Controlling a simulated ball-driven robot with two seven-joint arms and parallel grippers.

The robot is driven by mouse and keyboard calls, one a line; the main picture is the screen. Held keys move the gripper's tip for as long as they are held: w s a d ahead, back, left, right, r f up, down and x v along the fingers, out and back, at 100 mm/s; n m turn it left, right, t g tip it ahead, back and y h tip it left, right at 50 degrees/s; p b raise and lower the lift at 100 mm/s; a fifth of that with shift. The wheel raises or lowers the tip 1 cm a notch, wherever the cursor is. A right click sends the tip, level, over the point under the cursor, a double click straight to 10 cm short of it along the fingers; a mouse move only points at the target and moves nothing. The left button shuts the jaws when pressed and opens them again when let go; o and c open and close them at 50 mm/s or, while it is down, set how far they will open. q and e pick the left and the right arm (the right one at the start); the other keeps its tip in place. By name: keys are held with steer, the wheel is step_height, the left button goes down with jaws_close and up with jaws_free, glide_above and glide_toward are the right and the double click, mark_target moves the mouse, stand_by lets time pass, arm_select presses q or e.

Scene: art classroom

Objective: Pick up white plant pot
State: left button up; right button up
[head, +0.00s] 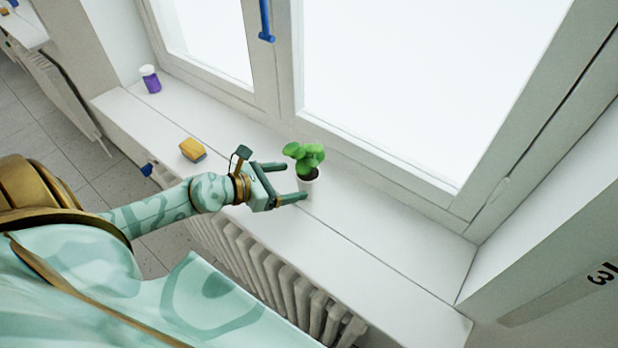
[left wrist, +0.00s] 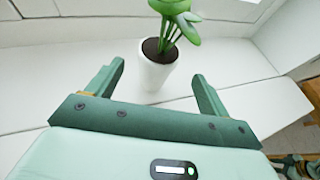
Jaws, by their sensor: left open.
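The white plant pot (head: 308,185) stands upright on the windowsill, with dark soil and a green leafy plant (head: 304,156) in it. My left gripper (head: 290,181) is open, its fingers pointing at the pot from the left; the nearer finger overlaps the pot's lower part in the head view. In the left wrist view the pot (left wrist: 153,70) stands just beyond and between the two open fingers of my gripper (left wrist: 160,78). Nothing is held. The plant's top is cut off in that view. My right gripper does not show.
A yellow sponge-like block (head: 193,149) lies on the sill (head: 375,260) to the left of my gripper. A purple jar with a white lid (head: 150,79) stands farther left. A radiator (head: 270,272) is below the sill, and the window frame rises behind the pot. The sill to the right is clear.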

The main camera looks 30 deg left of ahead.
mark_target(298, 180)
arm_select(q)
steer(key=x, duration=0.3)
steer(key=shift+w+f, duration=0.1)
steer(key=shift+w, duration=0.05)
steer(key=b+x, duration=0.1)
steer(key=x, duration=0.4)
steer(key=shift+w+f, duration=0.1)
steer(key=shift+w, duration=0.05)
steer(key=shift+a, duration=0.1)
steer(key=shift+c, duration=1.2)
steer(key=c, duration=1)
